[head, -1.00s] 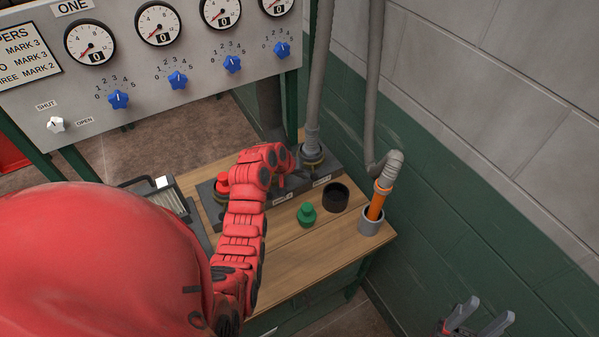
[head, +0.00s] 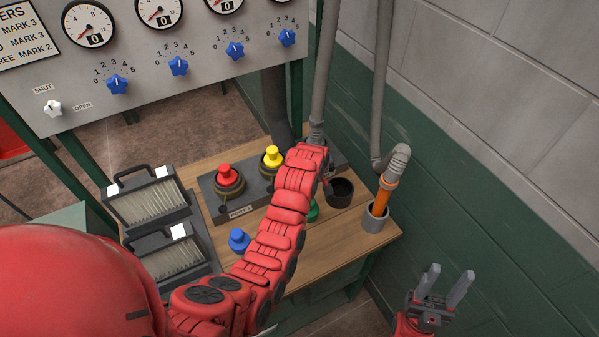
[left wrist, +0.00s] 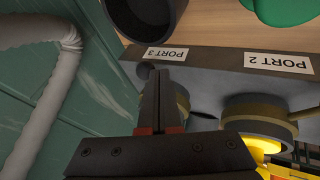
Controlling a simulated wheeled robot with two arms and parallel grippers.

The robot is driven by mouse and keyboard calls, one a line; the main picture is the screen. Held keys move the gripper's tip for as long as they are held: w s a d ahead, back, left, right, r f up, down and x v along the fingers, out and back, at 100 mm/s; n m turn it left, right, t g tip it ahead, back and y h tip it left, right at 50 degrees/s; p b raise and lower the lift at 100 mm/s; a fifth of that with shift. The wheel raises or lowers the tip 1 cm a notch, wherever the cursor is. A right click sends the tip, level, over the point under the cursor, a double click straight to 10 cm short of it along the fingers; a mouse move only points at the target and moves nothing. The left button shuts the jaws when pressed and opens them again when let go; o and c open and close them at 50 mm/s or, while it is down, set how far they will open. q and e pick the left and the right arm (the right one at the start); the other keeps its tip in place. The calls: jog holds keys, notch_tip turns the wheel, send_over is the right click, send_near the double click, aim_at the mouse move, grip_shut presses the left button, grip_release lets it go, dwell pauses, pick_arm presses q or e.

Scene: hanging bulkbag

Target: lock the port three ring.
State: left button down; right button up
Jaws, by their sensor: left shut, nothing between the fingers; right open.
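Port three is the right-hand socket on the grey port block (head: 213,203), with a grey hose (head: 322,90) rising from it. In the head view my left arm hides its ring. In the left wrist view, the ring (left wrist: 182,97) shows partly behind my left gripper, near the PORT 3 label (left wrist: 166,53). My left gripper (left wrist: 161,76) is shut and empty, with its fingers beside the ring; I cannot tell whether they touch it. Port two's ring (left wrist: 255,108) is to the right, with a yellow plug (head: 272,157). My right gripper (head: 442,284) is open and empty, away from the bench.
The wooden bench (head: 345,243) holds a red plug (head: 226,175) in port one, a loose blue plug (head: 238,240), a green plug (head: 313,211), a black cup (head: 340,193) and a grey holder (head: 374,220) with an orange-handled hose end. A wall (head: 470,170) bounds the right.

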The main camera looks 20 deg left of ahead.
pick_arm(q)
jog(key=shift+w+d+f+n+y+b, duration=0.15)
jog(key=shift+w+d+n+y+b, duration=0.5)
jog(key=shift+b, duration=1.45)
jog(key=shift+w+d+f+n+y+b, duration=0.2)
jog(key=shift+w+d+n+b, duration=0.75)
jog(key=shift+b, duration=1.1)
jog(key=shift+w+d+r+b, duration=0.3)
jog(key=shift+r+b, duration=0.2)
jog(key=shift+b, duration=0.4)
jog(key=shift+r, duration=0.1)
